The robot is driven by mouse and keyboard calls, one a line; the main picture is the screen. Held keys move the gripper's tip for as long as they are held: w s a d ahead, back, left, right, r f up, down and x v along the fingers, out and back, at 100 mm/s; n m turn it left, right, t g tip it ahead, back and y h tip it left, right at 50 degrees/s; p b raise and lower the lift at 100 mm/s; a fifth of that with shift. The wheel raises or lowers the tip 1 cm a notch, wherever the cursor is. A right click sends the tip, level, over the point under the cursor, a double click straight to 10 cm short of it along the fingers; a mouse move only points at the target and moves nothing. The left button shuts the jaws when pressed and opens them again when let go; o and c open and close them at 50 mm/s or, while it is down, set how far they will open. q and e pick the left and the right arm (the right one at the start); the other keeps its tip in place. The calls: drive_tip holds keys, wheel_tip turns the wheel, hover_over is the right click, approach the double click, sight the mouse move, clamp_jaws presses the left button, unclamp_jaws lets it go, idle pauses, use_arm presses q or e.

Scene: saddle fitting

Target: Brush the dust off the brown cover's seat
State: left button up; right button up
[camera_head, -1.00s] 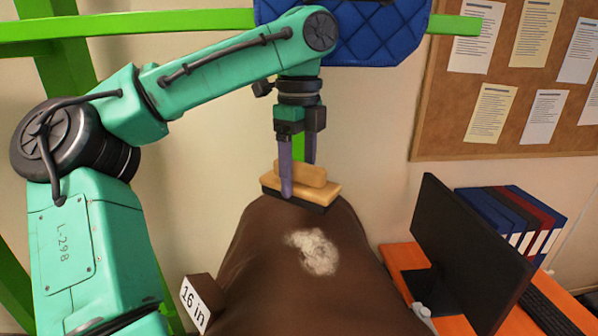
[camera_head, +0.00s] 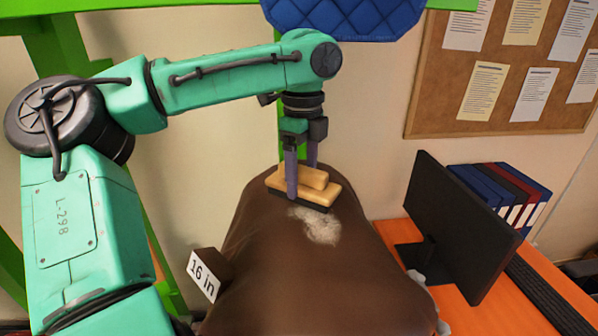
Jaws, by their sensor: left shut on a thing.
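The brown cover (camera_head: 290,275) is draped in the lower middle of the view. A pale patch of dust (camera_head: 319,227) lies on its upper seat. My left gripper (camera_head: 302,180) is shut on a wooden brush (camera_head: 315,188) with dark bristles. The brush is at the upper edge of the dust patch, and its bristles appear to touch the cover there. My right gripper is not in view.
A tag reading "16 in" (camera_head: 202,277) is at the cover's left side. An orange desk (camera_head: 452,290) with a black monitor (camera_head: 455,228), a keyboard (camera_head: 545,295) and binders (camera_head: 500,195) stands right. A blue quilted pad (camera_head: 342,18) hangs above on a green frame.

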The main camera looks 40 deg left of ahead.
sight(301, 190)
use_arm(q)
drive_tip(key=shift+s+a+f, duration=0.1)
idle(0.3)
drive_tip(key=shift+f+b, duration=0.3)
drive_tip(key=shift+f, duration=1.25)
